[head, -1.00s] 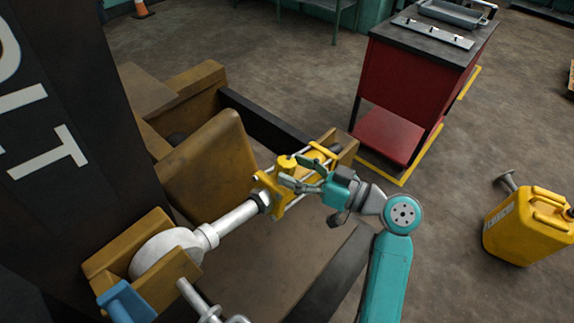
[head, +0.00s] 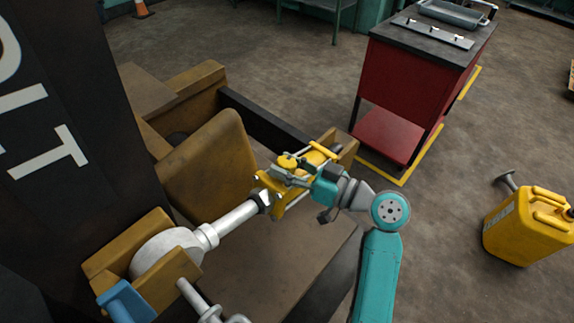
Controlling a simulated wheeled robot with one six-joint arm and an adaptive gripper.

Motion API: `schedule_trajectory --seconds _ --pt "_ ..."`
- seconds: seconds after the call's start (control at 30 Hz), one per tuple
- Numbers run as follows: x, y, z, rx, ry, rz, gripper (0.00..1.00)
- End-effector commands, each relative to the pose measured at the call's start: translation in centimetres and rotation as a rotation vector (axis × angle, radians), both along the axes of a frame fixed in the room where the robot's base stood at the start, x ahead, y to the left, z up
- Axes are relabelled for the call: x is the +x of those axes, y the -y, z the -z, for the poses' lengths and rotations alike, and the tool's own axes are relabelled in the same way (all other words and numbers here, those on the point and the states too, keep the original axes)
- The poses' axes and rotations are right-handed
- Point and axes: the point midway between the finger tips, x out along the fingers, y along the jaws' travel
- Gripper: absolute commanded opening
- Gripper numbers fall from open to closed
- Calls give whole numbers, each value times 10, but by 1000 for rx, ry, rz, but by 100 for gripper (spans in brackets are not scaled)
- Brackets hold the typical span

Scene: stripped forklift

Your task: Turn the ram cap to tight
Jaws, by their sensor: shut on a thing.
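The ram cap (head: 287,161) is a small round yellow cap on top of the yellow ram body (head: 317,157). The ram lies along the forklift with a silver rod (head: 236,217) running down left to a round end. My gripper (head: 285,170) is at the cap, its fingers closed around it. The fingers hide part of the cap's side. No mark for tight shows at this size.
Brown forklift plates (head: 212,165) stand left of the ram, and a dark mast fills the left edge. A red cabinet (head: 400,95) stands at the back right. A yellow jerrycan (head: 525,228) stands on open floor at the right.

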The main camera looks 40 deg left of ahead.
Motion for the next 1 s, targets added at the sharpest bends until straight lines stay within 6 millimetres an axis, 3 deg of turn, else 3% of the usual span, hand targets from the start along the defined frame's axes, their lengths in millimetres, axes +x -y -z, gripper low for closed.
schedule_trajectory --seconds 0.5,0.97,1.0 --pt "-2 -1 0 -100 -5 334 9" --pt "-1 0 0 -109 -8 376 9" --pt "-1 0 0 -109 -8 376 51"
